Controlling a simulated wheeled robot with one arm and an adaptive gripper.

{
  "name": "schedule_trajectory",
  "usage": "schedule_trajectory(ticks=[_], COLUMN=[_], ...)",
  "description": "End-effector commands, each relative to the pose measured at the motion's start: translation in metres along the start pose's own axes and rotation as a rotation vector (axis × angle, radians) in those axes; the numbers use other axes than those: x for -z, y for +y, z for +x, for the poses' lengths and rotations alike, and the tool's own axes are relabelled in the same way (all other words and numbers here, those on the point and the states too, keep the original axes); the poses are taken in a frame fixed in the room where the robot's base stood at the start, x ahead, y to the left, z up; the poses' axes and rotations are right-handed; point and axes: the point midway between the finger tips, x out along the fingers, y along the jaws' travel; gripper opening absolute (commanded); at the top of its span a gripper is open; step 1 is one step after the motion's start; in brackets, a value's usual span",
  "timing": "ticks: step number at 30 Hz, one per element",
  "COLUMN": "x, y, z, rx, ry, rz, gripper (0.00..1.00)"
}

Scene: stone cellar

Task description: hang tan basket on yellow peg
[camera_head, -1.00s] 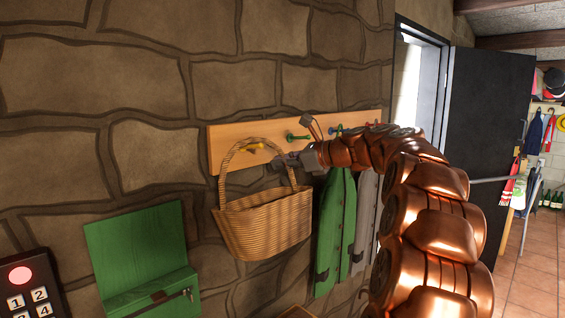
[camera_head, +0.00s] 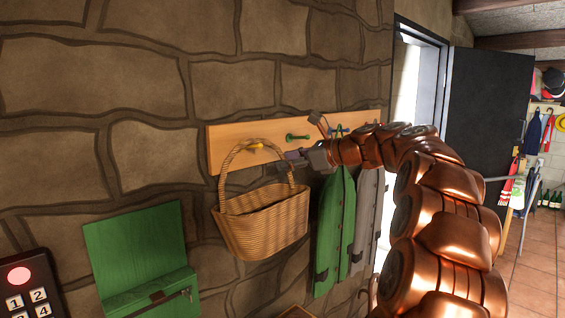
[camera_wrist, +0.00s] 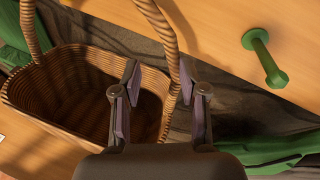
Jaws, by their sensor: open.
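The tan basket (camera_head: 262,225) hangs against the wall below the wooden rail, its handle arching up over the yellow peg (camera_head: 255,146). The handle appears to rest on the peg. In the wrist view the basket (camera_wrist: 65,95) fills the left side, and the yellow peg is not visible there. My gripper (camera_head: 287,160) is at the right side of the handle. In the wrist view my gripper (camera_wrist: 160,90) is open, with the handle's right side passing between the spread fingers, nearer the right one.
A green peg (camera_head: 297,137) and a blue peg (camera_head: 340,131) sit further right on the wooden rail (camera_head: 215,150). A green garment (camera_head: 335,225) and a grey one hang right of the basket. A green wall box (camera_head: 140,255) is at lower left.

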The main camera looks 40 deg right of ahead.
Motion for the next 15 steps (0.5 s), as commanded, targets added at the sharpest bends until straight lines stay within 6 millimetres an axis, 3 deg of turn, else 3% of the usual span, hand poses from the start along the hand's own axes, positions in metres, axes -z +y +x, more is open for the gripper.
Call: schedule_trajectory(ticks=[6, 15], x=[-0.001, 0.000], y=[-0.001, -0.001], z=[-0.045, -0.086], rx=[0.006, 0.003], ry=[-0.002, -0.001], rz=[-0.003, 0.000], gripper=[0.43, 0.43])
